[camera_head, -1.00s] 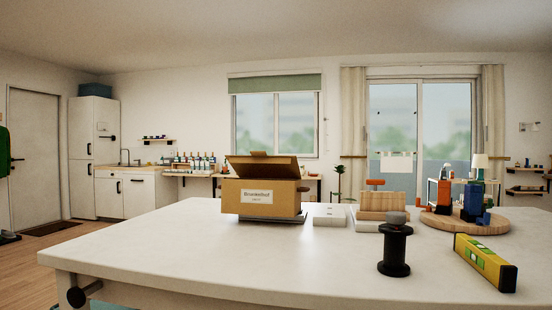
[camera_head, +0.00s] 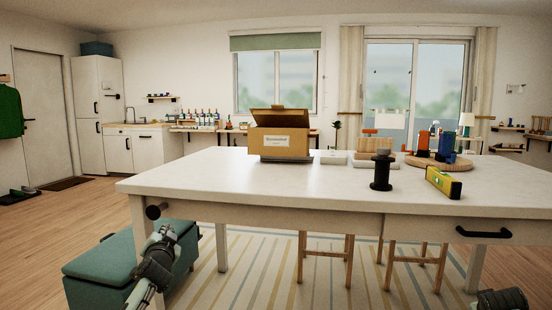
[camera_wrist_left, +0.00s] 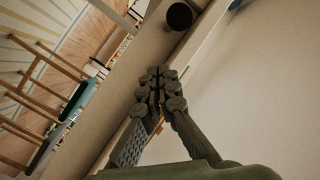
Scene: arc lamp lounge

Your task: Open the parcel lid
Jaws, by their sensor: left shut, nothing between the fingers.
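The brown cardboard parcel (camera_head: 281,143) with a white label stands on a dark flat base at the back of the white table. Its darker lid flap (camera_head: 280,121) is tilted up above the front wall; the inside is hidden. My left gripper (camera_head: 168,234) is low at the table's near left corner, well apart from the parcel. In the left wrist view its fingers (camera_wrist_left: 160,74) are together with nothing between them. A dark part of my right gripper (camera_head: 502,299) shows at the bottom right edge; its fingers cannot be made out.
On the white table (camera_head: 230,182) stand a black spool (camera_head: 381,170), a yellow level (camera_head: 443,182) and a round wooden board (camera_head: 438,162) with tools. A teal bench (camera_head: 100,270) is beside my left arm. Stools stand under the table. The table's left part is clear.

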